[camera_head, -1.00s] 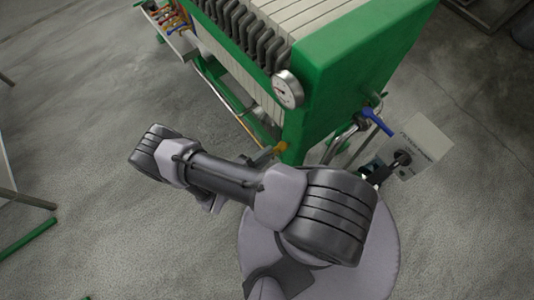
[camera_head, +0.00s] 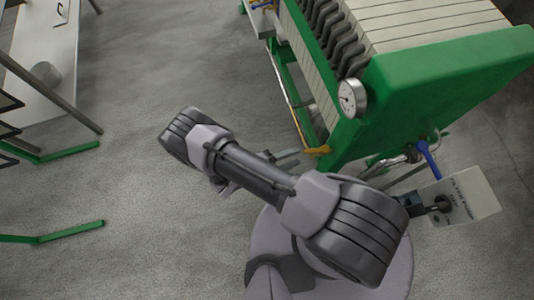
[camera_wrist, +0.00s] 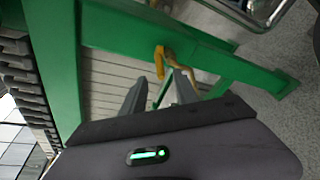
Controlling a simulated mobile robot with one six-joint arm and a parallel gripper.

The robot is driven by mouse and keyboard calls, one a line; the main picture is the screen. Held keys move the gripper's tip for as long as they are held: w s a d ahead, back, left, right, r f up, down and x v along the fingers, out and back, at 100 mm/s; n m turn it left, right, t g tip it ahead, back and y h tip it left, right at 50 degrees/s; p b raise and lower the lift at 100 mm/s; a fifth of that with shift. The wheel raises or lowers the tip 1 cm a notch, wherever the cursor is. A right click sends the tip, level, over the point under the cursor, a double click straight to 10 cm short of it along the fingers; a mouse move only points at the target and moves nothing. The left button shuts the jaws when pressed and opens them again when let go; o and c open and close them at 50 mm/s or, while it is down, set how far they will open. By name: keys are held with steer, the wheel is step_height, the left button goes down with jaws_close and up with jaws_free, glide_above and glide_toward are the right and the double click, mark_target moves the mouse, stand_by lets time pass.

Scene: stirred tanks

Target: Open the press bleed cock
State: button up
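The green filter press (camera_head: 420,85) stands at the upper right in the head view. A small yellow-handled cock (camera_head: 318,150), which looks like the bleed cock, is low on its near end. In the wrist view its yellow lever (camera_wrist: 159,62) hangs down from a green beam, just ahead of my gripper (camera_wrist: 161,76). My gripper is open, with a gap between its two fingers and nothing between them. The lever appears beyond the fingertips; I cannot tell whether they touch. In the head view my arm hides most of the gripper.
A round gauge (camera_head: 351,97) is on the press end. A blue-handled valve (camera_head: 428,160) and a pale switch box (camera_head: 462,200) labelled for a pump stand at right. A bench (camera_head: 45,100) with a grey cup is at left. Open concrete floor lies between.

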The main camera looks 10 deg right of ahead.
steer(key=v, duration=1.1)
steer(key=shift+p, duration=0.4)
steer(key=w+a+r+m+g+y, duration=0.1)
steer(key=w+r+m+g+y, duration=0.25)
steer(key=r, duration=0.85)
steer(key=w+a+r+m+g+y, duration=0.1)
steer(key=w+r+m+g+y, duration=0.2)
steer(key=r, duration=0.9)
steer(key=s+d+r+m+t+y, duration=0.2)
steer(key=s+r+y, duration=0.1)
steer(key=r, duration=0.4)
steer(key=s+d+r+m+t+y, duration=0.3)
steer(key=r+y, duration=0.1)
steer(key=r, duration=0.4)
steer(key=s+d+r+m+t+y, duration=0.2)
steer(key=r+t+y, duration=0.1)
steer(key=r, duration=0.4)
steer(key=shift+s+d+r, duration=0.3)
steer(key=shift+s+d, duration=0.05)
steer(key=shift+s, duration=0.05)
steer(key=shift+y, duration=0.25)
